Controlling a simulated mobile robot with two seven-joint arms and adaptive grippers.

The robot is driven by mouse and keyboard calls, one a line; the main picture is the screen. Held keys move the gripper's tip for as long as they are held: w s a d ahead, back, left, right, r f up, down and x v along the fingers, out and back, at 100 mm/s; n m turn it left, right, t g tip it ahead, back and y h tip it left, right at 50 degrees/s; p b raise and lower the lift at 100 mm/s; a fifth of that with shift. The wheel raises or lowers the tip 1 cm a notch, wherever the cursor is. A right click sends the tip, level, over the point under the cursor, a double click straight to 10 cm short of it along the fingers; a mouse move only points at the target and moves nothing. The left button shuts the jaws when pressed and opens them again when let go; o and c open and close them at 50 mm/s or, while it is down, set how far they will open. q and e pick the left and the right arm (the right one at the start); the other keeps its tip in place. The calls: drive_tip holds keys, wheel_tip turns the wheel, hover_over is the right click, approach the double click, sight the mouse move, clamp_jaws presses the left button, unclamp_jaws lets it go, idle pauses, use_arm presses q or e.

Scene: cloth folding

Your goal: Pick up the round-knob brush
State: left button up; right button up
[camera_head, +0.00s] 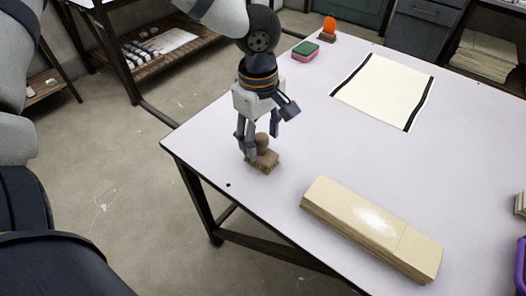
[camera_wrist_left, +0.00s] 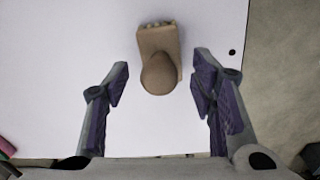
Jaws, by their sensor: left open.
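The round-knob brush (camera_head: 263,157) stands on the white table near its left corner, bristles down, with a round brown knob on top. In the left wrist view the brush (camera_wrist_left: 158,62) lies ahead, with its knob near the gap between the fingers. My left gripper (camera_head: 259,143) is over the brush, pointing down, and partly covers it in the head view. In the left wrist view its fingers (camera_wrist_left: 160,90) are open on either side, with gaps to the knob. My right gripper is not in view.
A long pale wooden block (camera_head: 372,228) lies at the table's front. A cream sheet with black edges (camera_head: 384,91) lies farther back. A green and pink sponge (camera_head: 305,51) and an orange-knobbed brush (camera_head: 328,30) stand near the back edge. The middle is clear.

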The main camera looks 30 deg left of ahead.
use_arm(q)
drive_tip(key=shift+f, duration=0.75)
drive_tip(key=shift+r, duration=0.1)
drive_tip(key=shift+c, duration=0.5)
clamp_jaws()
drive_tip(key=shift+w, duration=0.1)
